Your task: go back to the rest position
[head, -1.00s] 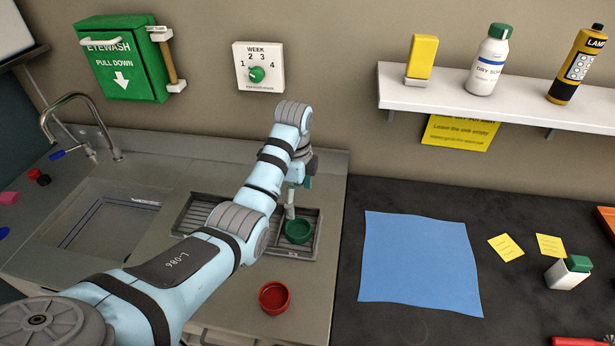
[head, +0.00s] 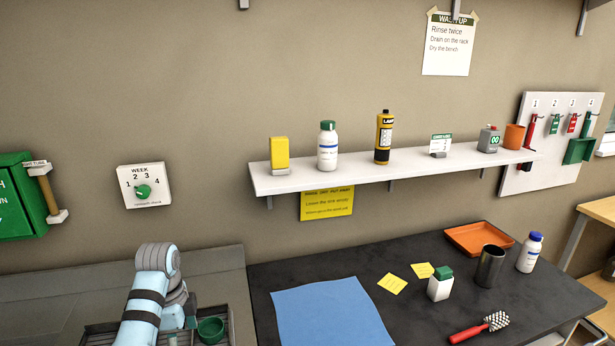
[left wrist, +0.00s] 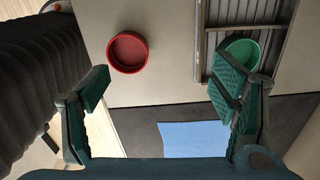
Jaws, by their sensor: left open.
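My left arm comes in at the lower left of the head view, with its wrist above the drying rack (head: 100,335). The left gripper (left wrist: 160,93) is open in the left wrist view, with nothing between its fingers. A green dish (head: 211,330) sits in the rack just right of the gripper in the head view. It also shows in the left wrist view (left wrist: 240,47), partly behind the right-hand finger. A red dish (left wrist: 127,52) rests on the counter beside the rack in the left wrist view. My right gripper is in neither view.
A blue mat (head: 330,315) lies on the black bench (head: 420,262). Yellow notes, a green-capped box (head: 440,286), a brush (head: 482,327), a metal cup (head: 490,266), a bottle (head: 530,252) and an orange tray (head: 478,238) are there too. A wall shelf (head: 340,180) holds several items.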

